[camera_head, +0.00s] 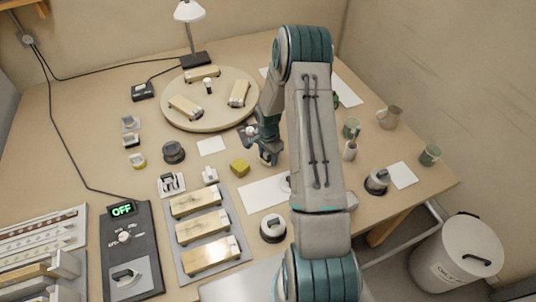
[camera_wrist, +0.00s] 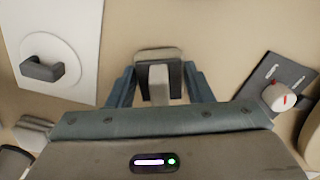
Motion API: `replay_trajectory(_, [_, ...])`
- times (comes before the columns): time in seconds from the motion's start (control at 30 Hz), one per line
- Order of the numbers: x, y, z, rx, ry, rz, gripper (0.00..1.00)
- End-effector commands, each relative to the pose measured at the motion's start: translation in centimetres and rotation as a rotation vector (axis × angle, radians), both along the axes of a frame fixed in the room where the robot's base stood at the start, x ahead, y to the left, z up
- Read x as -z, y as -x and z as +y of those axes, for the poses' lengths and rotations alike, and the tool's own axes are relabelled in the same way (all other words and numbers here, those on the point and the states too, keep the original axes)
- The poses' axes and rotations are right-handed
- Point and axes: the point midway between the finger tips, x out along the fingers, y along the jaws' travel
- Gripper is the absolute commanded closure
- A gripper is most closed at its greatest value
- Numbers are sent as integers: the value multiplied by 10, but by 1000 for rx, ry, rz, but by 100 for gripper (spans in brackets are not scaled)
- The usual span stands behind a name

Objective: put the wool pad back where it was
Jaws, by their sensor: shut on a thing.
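In the wrist view my gripper (camera_wrist: 158,88) is shut on a small grey-beige pad (camera_wrist: 158,54) with a pale upright grip between the fingers. I cannot tell for sure that this is the wool pad. The held pad is mostly hidden by my gripper in the head view. I cannot tell whether it touches the bench.
A white sheet (camera_wrist: 75,20) carries a white disc with a dark handle (camera_wrist: 42,68). A dark plate with a red-marked knob (camera_wrist: 278,96) is opposite. A round turntable (camera_head: 205,122) stands behind. A tray (camera_head: 182,262) holds several wooden blocks. A small white square (camera_head: 211,146) lies bare.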

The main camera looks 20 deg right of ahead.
Motion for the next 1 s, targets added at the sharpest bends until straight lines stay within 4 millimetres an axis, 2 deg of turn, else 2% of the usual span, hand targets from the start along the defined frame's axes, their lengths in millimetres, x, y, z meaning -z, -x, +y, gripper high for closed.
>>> replay_trajectory(0.27, [5,0,0,1,0,0,78])
replay_trajectory(0.3, [3,0,0,1,0,0,43])
replay_trajectory(0.33, [3,0,0,1,0,0,34])
replay_trajectory(0.37, [3,0,0,1,0,0,32])
replay_trajectory(0.77, [-3,0,0,0,1,0,32])
replay_trajectory(0.87, [-14,-1,-1,1,2,-4,32])
replay_trajectory(1.0, [-38,-1,-1,0,2,-5,32])
